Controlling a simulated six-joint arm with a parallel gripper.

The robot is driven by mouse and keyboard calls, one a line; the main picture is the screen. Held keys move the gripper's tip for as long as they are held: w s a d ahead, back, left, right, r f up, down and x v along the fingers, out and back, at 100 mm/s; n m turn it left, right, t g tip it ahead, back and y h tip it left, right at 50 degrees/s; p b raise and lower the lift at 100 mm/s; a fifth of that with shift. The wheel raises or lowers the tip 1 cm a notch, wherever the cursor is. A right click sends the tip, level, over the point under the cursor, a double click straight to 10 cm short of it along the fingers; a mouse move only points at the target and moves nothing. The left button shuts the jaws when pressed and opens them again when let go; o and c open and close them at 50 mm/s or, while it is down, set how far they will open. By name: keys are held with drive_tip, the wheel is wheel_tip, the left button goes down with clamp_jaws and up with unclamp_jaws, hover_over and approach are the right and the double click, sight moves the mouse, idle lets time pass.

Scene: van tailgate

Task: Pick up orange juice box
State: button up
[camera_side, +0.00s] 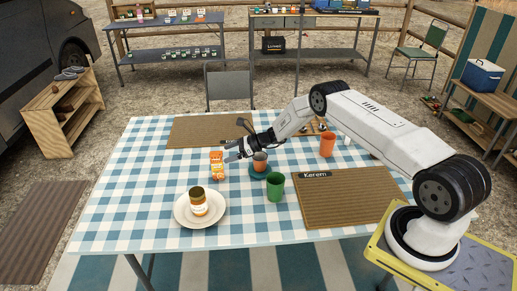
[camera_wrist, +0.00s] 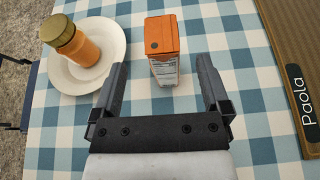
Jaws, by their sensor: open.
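The orange juice box (camera_side: 217,166) stands upright on the blue-and-white checked tablecloth. In the wrist view the box (camera_wrist: 163,50) has an orange top with a dark round spot and a printed side, and sits ahead of the gap between my fingers. My gripper (camera_side: 232,150) is open and empty, above the table just to the right of the box in the side view. In the wrist view my gripper (camera_wrist: 163,85) has a finger on each side of the gap, with the box beyond and apparently not touched.
A white plate (camera_side: 178,213) holds a jar (camera_side: 198,200) in front of the box. A brown placemat (camera_side: 345,208) lies at the right.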

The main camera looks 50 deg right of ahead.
sight(216, 156)
drive_tip(key=shift+w+a+f, duration=0.15)
drive_tip(key=shift+a, duration=0.05)
drive_tip(key=shift+x, duration=2.5)
drive_tip(key=shift+w, duration=0.15)
drive_tip(key=shift+d, duration=0.1)
clamp_jaws()
